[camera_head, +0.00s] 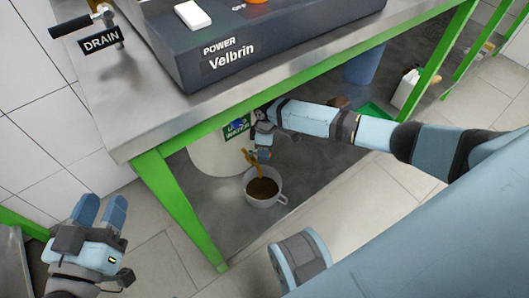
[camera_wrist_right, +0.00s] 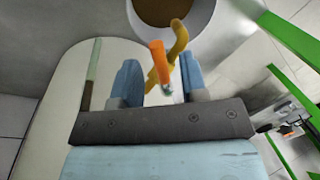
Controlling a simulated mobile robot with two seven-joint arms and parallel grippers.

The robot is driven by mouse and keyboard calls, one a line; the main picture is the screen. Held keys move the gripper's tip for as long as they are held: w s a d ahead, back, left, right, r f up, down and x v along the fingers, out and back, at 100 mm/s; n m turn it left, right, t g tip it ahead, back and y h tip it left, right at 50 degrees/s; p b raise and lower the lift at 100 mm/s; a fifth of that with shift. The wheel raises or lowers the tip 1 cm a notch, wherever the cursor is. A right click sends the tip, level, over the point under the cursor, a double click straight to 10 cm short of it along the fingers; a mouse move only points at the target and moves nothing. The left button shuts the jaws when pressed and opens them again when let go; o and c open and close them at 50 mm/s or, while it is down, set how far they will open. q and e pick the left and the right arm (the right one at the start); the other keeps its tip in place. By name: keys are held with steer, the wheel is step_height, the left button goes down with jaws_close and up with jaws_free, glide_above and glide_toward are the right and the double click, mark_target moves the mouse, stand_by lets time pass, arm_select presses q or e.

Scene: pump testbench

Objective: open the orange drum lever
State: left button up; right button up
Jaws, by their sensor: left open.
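The white drum (camera_head: 207,158) stands under the bench with a green water label (camera_head: 237,127). Its yellow tap (camera_wrist_right: 180,38) carries an orange lever (camera_wrist_right: 158,62). In the head view the yellow-orange tap (camera_head: 246,157) shows just left of my right gripper (camera_head: 263,152). A white cup (camera_head: 264,196) with brown content stands below the tap. My left gripper (camera_head: 101,205) is open and empty at lower left.
The steel bench (camera_head: 110,110) with green legs (camera_head: 178,205) stands above the drum and my right arm. On it are a dark Velbrin unit (camera_head: 240,45) and a drain valve (camera_head: 100,38).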

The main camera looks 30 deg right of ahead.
steer(key=shift+f, duration=0.2)
jaws_close()
